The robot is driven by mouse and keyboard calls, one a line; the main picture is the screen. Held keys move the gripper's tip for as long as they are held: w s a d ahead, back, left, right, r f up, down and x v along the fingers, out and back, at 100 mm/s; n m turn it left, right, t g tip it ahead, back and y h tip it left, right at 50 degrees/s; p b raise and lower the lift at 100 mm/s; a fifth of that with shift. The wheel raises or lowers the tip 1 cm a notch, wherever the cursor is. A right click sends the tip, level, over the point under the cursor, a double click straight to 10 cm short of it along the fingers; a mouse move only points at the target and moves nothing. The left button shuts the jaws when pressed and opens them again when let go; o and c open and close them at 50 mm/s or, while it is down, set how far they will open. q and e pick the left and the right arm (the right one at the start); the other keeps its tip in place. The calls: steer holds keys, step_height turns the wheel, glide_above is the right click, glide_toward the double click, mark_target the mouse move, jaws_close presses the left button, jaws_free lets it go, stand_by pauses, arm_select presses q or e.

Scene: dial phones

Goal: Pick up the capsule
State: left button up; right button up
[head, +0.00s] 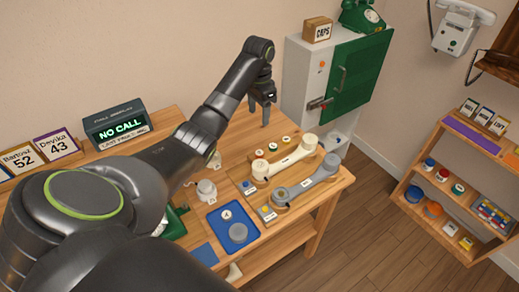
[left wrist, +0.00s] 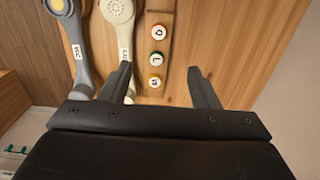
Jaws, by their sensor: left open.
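My left gripper (head: 259,112) is open and empty above the far part of the wooden table. Its two fingers also show in the left wrist view (left wrist: 160,68). Small round lettered caps lie in a row on a wooden strip: one (left wrist: 157,31) with a red rim, one (left wrist: 156,58) with a green rim and one (left wrist: 155,81) nearest the fingers. The row appears between the fingers in the wrist view; no contact is visible. A cream handset (head: 292,158) and a grey handset (head: 305,186) lie beside it. I cannot tell which piece is the capsule.
A blue tray (head: 216,221) holds a grey round part (head: 238,232) and a small white piece (head: 227,214). A cabinet (head: 297,82) with a green door (head: 357,76) stands behind the table. A shelf (head: 408,184) is at the right, with open floor before it.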

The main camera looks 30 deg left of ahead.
arm_select(q)
step_height(320, 180, down, 3)
steer(key=b, duration=0.7)
glide_above(259, 152)
step_height(259, 152, down, 4)
steer(key=f+b, duration=0.2)
steer(key=f, duration=0.1)
steer(key=shift+s+d, duration=0.15)
steer(key=shift+s, duration=0.05)
steer(key=shift+f+p, duration=0.55)
steer(key=shift+f, duration=0.55)
step_height(259, 152, down, 5)
steer(key=shift+w+r+p, duration=0.15)
steer(key=shift+p, duration=0.15)
steer(key=c, duration=0.9)
steer(key=shift+c, duration=0.5)
arm_select(e)
step_height(259, 152, down, 8)
steer(key=s+d, duration=0.1)
steer(key=s, duration=0.1)
steer(key=shift+s+d, duration=0.15)
steer(key=shift+s, duration=0.25)
arm_select(q)
steer(key=shift+r, duration=0.1)
arm_select(e)
steer(key=shift+r, duration=0.1)
